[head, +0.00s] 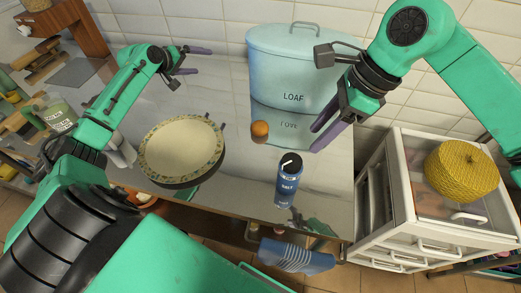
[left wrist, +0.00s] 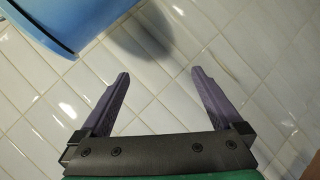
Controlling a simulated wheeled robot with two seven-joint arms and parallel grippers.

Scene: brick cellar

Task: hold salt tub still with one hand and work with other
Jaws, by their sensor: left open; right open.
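The salt tub (head: 288,182) is a dark blue cylinder with a black top and white lettering. It stands upright near the front edge of the shiny counter, right of the plate. My left gripper (head: 197,60) is open and empty at the back left, well apart from the tub. In the left wrist view its two purple fingers (left wrist: 158,88) are spread in front of white wall tiles. My right gripper (head: 318,137) is open and empty, above and to the right of the tub, in front of the bread bin. Neither gripper touches the tub.
A pale blue bin marked LOAF (head: 290,72) stands at the back; its blue edge shows in the left wrist view (left wrist: 70,20). An orange fruit (head: 260,129) sits before it. A patterned plate (head: 182,150) lies left. A white drawer unit (head: 404,200) with a yellow woven item (head: 462,171) stands right.

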